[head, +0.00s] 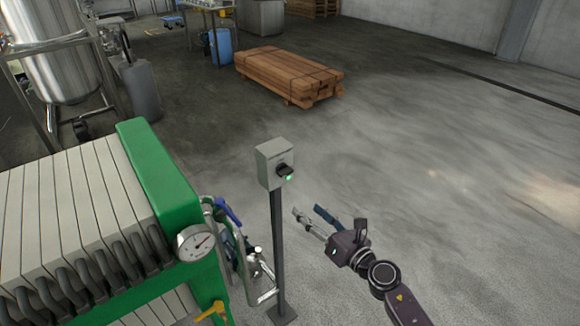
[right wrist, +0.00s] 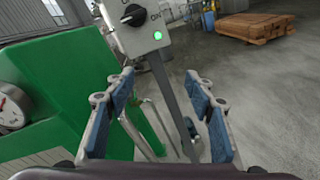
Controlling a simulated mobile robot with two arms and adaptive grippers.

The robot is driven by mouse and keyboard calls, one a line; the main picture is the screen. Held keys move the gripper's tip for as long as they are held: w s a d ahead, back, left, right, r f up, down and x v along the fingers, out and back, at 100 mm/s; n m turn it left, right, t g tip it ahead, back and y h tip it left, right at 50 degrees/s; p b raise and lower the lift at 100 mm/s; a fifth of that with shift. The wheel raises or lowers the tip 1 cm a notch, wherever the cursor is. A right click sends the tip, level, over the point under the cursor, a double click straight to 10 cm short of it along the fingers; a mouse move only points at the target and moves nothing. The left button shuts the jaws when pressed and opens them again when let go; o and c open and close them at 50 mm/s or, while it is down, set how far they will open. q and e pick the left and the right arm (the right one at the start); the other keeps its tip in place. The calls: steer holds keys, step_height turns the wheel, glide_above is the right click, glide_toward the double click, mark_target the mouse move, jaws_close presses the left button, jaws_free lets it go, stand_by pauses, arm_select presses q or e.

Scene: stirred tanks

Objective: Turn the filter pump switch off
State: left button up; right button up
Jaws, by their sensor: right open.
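The pump switch is a grey box (head: 273,160) on a thin dark post, with a black rotary knob (head: 285,170) and a lit green lamp (head: 289,178). In the right wrist view the black knob (right wrist: 134,15) is at the top, above the gap between the fingers, with the lit green lamp (right wrist: 158,35) and an "ON" marking beside it. The top of the box is cut off there. My right gripper (head: 308,212) is open and empty, below and right of the box and apart from it. My left gripper is out of view.
A green filter press (head: 160,180) with pale plates and a round gauge (head: 195,242) stands left of the post (head: 277,240). Pipes and valves with a blue handle (head: 228,211) lie between them. Stacked timber (head: 288,75) lies behind. The floor to the right is clear.

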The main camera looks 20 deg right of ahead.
mark_target(288, 173)
step_height(288, 173, up, 8)
steer(key=n+y, duration=0.1)
steer(key=n, duration=0.4)
steer(key=shift+t, duration=0.3)
steer(key=x, duration=0.5)
steer(key=p+x, duration=0.1)
steer(key=x, duration=0.1)
steer(key=shift+w+a+r, duration=0.2)
steer(key=shift+w+a, duration=0.05)
steer(key=shift+a, duration=0.2)
steer(key=shift+w+a, duration=0.2)
steer(key=shift+w, duration=0.15)
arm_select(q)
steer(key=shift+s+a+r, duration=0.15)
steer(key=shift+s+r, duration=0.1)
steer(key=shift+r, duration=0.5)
arm_select(e)
steer(key=c, duration=1.2)
steer(key=shift+o, duration=0.2)
